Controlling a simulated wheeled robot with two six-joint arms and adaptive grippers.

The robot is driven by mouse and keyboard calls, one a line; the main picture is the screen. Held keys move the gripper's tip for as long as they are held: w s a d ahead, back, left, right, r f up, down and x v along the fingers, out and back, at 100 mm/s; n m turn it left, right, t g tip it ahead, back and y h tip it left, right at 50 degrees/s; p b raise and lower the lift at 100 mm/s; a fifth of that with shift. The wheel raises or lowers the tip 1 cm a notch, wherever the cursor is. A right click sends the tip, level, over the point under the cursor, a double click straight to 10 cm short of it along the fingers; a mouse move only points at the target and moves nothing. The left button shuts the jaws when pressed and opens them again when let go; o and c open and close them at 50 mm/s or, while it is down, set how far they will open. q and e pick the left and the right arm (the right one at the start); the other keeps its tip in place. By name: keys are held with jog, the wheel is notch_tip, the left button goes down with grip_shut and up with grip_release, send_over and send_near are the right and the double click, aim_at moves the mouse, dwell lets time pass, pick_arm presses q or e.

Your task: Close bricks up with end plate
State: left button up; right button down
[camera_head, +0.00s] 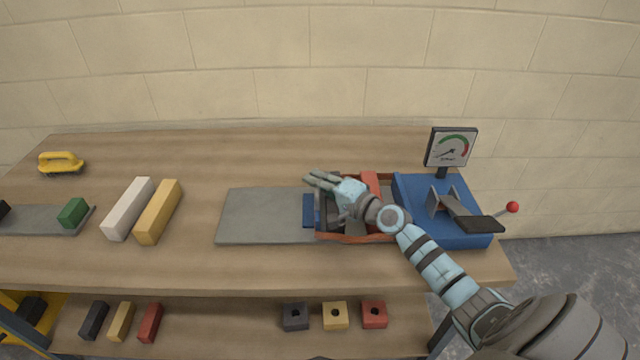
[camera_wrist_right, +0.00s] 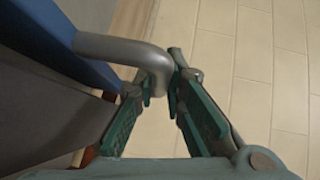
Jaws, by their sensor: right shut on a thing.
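The blue end plate (camera_head: 309,210) stands at the left end of an orange-sided tray (camera_head: 350,239); it also shows in the right wrist view (camera_wrist_right: 38,35). A red brick (camera_head: 371,184) lies in the tray's right part, and my arm hides much of the inside. My right gripper (camera_head: 322,183) reaches over the tray from the right. In the right wrist view its fingers (camera_wrist_right: 174,88) are shut on a bent grey handle (camera_wrist_right: 125,50) beside the blue plate. I cannot tell if the plate touches the bricks. My left gripper is not in view.
A blue press (camera_head: 460,235) with a gauge (camera_head: 452,148) and a red-knobbed lever (camera_head: 512,207) stands right of the tray. A bare grey slab (camera_head: 262,215) lies left. White (camera_head: 128,208) and yellow (camera_head: 158,212) bars lie farther left. Small blocks rest on the lower shelf (camera_head: 220,315).

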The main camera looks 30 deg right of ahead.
jog(key=shift+f, duration=0.15)
jog(key=c, duration=1.7)
grip_release()
jog(key=shift+o, duration=0.2)
jog(key=v, duration=0.8)
jog(key=shift+w, duration=0.1)
jog(key=shift+w, duration=0.15)
